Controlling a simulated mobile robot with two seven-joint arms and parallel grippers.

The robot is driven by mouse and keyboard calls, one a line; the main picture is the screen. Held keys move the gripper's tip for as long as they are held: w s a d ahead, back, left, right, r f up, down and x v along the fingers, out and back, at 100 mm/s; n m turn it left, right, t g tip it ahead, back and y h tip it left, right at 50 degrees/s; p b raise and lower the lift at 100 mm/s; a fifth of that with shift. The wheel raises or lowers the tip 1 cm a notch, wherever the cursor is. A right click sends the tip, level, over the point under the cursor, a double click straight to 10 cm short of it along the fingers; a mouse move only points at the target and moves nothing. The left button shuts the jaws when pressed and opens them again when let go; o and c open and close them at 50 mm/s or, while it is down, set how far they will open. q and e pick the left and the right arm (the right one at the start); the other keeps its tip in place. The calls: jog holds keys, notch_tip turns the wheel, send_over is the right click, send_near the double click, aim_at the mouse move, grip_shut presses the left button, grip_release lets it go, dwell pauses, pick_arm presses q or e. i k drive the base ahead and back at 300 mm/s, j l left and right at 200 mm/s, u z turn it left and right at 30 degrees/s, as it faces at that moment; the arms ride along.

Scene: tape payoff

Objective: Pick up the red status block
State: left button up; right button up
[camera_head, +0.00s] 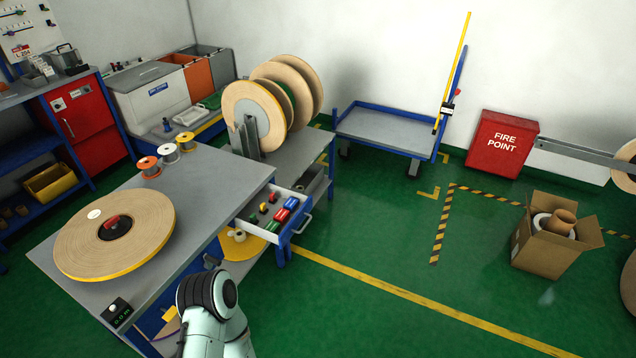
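A pale arm link of mine with a dark joint rises at the bottom, in front of the bench and below the drawer. No gripper fingers show, so neither gripper is in view.
A large tape roll (146,222) and small spools (151,167) sit on the workbench (215,181). Large reels (255,112) stand behind the drawer. A blue trolley (385,132), a red fire point box (503,143) and a cardboard box (545,254) stand beyond. The green floor right of the drawer is clear.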

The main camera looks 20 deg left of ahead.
aim_at(272, 200)
jog(key=i+l+u, duration=0.1)
jog(key=i, duration=0.4)
jog(key=i+l+u, duration=0.1)
jog(key=i, duration=0.4)
jog(key=i+l, duration=0.2)
jog(key=i, duration=0.25)
jog(key=i+l+u, duration=0.1)
jog(key=i+u, duration=0.25)
jog(key=i+l+u, duration=0.2)
jog(key=u, duration=0.2)
jog(key=i+l+u, duration=0.35)
jog(key=k+j, duration=0.05)
